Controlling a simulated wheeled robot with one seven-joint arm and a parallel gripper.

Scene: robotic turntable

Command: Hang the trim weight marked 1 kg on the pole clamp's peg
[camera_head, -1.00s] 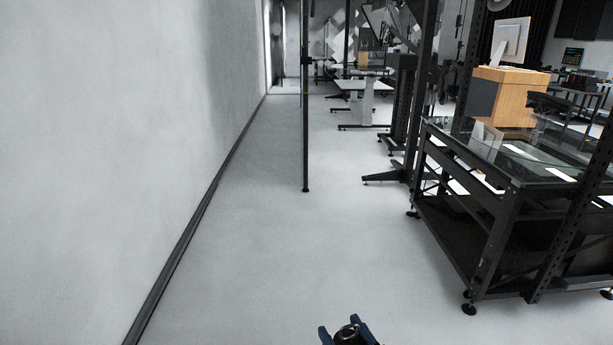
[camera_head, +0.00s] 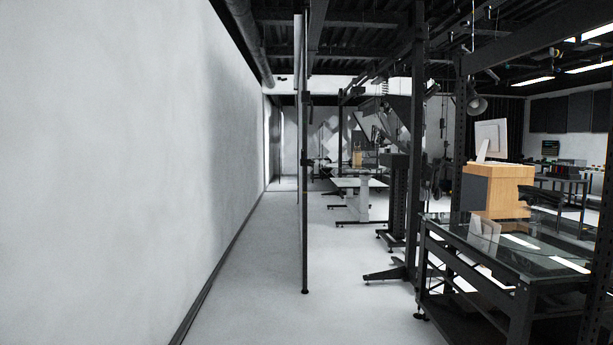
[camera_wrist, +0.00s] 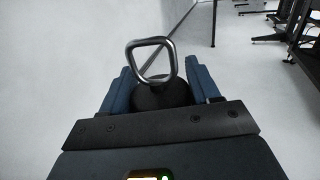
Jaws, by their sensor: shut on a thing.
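My gripper (camera_wrist: 162,86) is shut on a dark round weight (camera_wrist: 163,96) with a bent metal loop handle (camera_wrist: 150,45) standing up from it. The blue fingers sit on either side of the weight. No marking on it can be read. In the head view a thin black upright pole (camera_head: 305,200) stands on the floor ahead, apart from the weight. The pole's foot also shows in the wrist view (camera_wrist: 213,35). My gripper is out of the head view.
A pale wall (camera_head: 130,150) runs along the left. A black glass-topped bench (camera_head: 500,255) with a wooden box (camera_head: 510,190) stands on the right. Stands and another table (camera_head: 358,185) are farther back. The floor (camera_head: 255,270) before the pole is clear.

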